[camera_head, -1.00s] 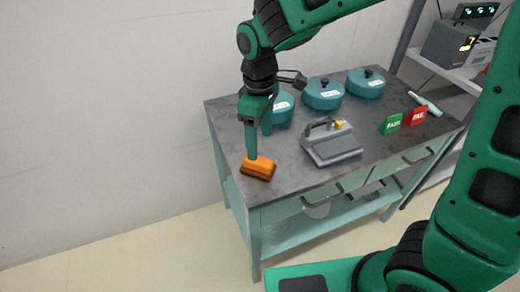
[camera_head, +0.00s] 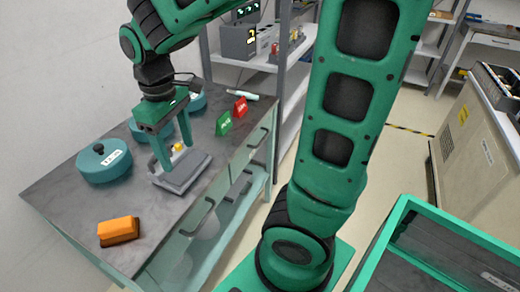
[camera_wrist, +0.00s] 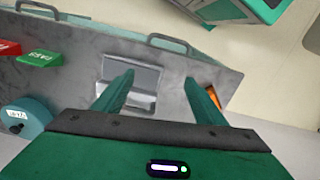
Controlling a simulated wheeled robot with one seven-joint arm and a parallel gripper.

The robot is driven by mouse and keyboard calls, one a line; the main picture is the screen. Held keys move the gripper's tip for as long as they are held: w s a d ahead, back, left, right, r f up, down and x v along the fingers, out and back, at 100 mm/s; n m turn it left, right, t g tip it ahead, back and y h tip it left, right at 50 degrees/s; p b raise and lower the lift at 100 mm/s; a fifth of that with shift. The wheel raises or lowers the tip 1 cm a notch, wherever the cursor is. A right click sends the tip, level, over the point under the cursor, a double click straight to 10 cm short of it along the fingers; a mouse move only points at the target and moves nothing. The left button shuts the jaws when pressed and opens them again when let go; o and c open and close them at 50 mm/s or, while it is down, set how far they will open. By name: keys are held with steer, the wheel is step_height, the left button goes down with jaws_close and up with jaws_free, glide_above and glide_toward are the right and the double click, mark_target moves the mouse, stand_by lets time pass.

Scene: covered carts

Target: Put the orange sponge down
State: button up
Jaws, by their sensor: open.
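The orange sponge (camera_head: 118,230) with a dark underside lies flat on the grey top of the table (camera_head: 75,205), near its front left corner. My gripper (camera_head: 178,157) is open and empty, apart from the sponge, above or close to the grey device with a handle and yellow knob (camera_head: 182,174). In the wrist view the two fingers of my gripper (camera_wrist: 159,77) are spread wide, with the grey device (camera_wrist: 130,78) seen between them. An orange bit of the sponge (camera_wrist: 214,98) shows there beside the right finger, which hides the rest.
Teal lidded pots (camera_head: 104,166) stand along the wall side of the table. A green sign (camera_head: 223,123) and a red sign (camera_head: 240,107) stand towards its far end. A shelf rack (camera_head: 270,62) is behind. A green-rimmed tray (camera_head: 440,228) is at the lower right.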

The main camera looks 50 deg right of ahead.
steer(key=s+d+m, duration=1.1)
steer(key=s+d, duration=0.4)
steer(key=s, duration=0.2)
steer(key=shift+s+d+f, duration=0.25)
steer(key=shift+f, duration=0.2)
steer(key=shift+w+f, duration=0.25)
steer(key=shift+w, duration=0.4)
